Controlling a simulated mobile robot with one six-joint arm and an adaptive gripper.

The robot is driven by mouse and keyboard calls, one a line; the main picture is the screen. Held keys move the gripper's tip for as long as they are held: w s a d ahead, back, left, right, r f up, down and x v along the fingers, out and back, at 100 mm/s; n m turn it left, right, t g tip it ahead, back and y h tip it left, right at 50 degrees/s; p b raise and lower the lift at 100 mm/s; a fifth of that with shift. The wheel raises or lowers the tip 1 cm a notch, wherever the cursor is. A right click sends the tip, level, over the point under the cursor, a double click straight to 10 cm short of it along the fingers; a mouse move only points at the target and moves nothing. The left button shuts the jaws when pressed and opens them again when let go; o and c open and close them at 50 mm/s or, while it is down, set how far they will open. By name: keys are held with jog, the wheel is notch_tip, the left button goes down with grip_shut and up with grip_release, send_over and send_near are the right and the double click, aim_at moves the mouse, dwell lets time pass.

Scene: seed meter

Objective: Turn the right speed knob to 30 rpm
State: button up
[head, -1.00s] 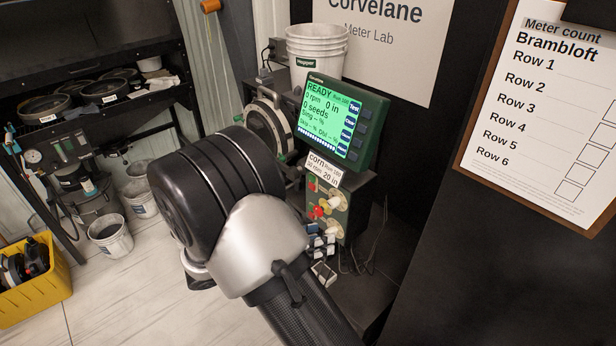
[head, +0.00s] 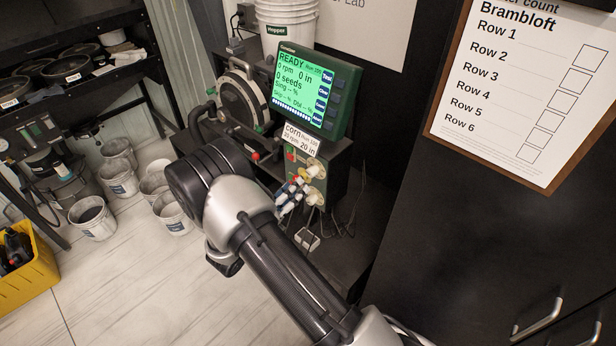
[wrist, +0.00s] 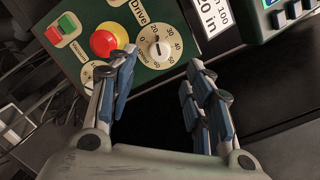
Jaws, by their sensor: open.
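The knob labelled Drive (wrist: 160,48) is white on a pale round dial with numbers around it, on a dark green panel (wrist: 150,72). It shows between the fingertips in the wrist view; its exact setting is hard to read. My gripper (wrist: 161,60) is open and empty, one finger on each side of the knob's line of sight. I cannot tell whether it touches. In the head view my gripper (head: 289,197) is beside the panel's lower part, hiding some of it. The green display (head: 303,88) reads READY, 0 rpm, 0 seeds.
A red button on yellow (wrist: 106,41) and a red-green switch (wrist: 60,28) sit beside the dial. A second knob (wrist: 93,73) is partly hidden behind the left finger. A card (head: 300,138) reads corn, 30 rpm, 20 in. A round metering unit (head: 240,106) stands left of the display.

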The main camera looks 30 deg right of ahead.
aim_at(309, 175)
jog(key=x, duration=0.7)
jog(key=shift+d, duration=0.25)
jog(key=shift+c, duration=0.3)
jog(key=c, duration=1)
jog(key=shift+m+b, duration=0.4)
jog(key=shift+b, duration=0.2)
jog(key=m+b, duration=0.1)
jog(key=m, duration=0.1)
jog(key=m+b, duration=0.1)
jog(key=b, duration=0.1)
jog(key=shift+w+f+m+h, duration=0.1)
jog(key=shift+f+m+h, duration=0.1)
jog(key=shift+m+h, duration=0.2)
jog(key=m+b, duration=0.4)
jog(key=m, duration=0.1)
jog(key=shift+a, duration=0.1)
jog(key=shift+r+m+h, duration=0.1)
jog(key=shift+m+h, duration=0.2)
jog(key=shift+m, duration=0.1)
